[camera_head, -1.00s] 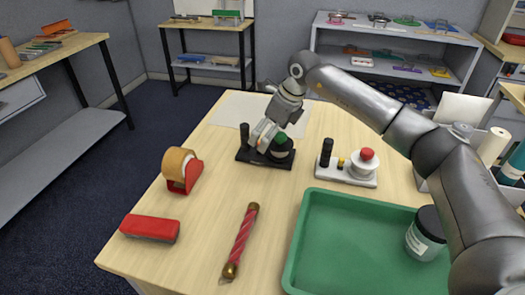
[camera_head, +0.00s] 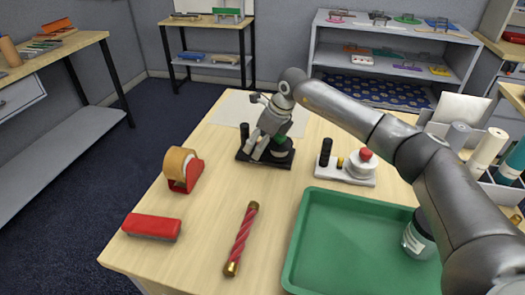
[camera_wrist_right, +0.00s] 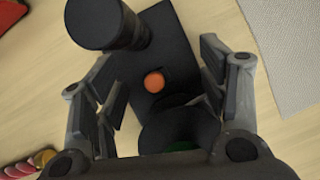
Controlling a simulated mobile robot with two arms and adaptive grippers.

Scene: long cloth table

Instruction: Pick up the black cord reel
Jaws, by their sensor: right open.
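The black cord reel (camera_head: 250,159) stands on the wooden table. It has a flat black base, an upright black post at its left and a round black spool with a green top at its right. My right gripper (camera_head: 264,146) is open and tilted down over the reel, hiding part of it. In the right wrist view the fingers (camera_wrist_right: 160,95) are spread to either side of the base (camera_wrist_right: 158,50), with an orange button between them. The post is at upper left; the spool (camera_wrist_right: 175,128) is partly hidden behind the gripper body. Whether the fingers touch anything is unclear. My left gripper is out of view.
A white unit with a red knob (camera_head: 357,173) stands right of the reel. A red tape dispenser (camera_head: 186,180), red block (camera_head: 151,228) and red striped rod (camera_head: 241,240) are at front left. A green tray (camera_head: 340,255) holding a jar lies at front right.

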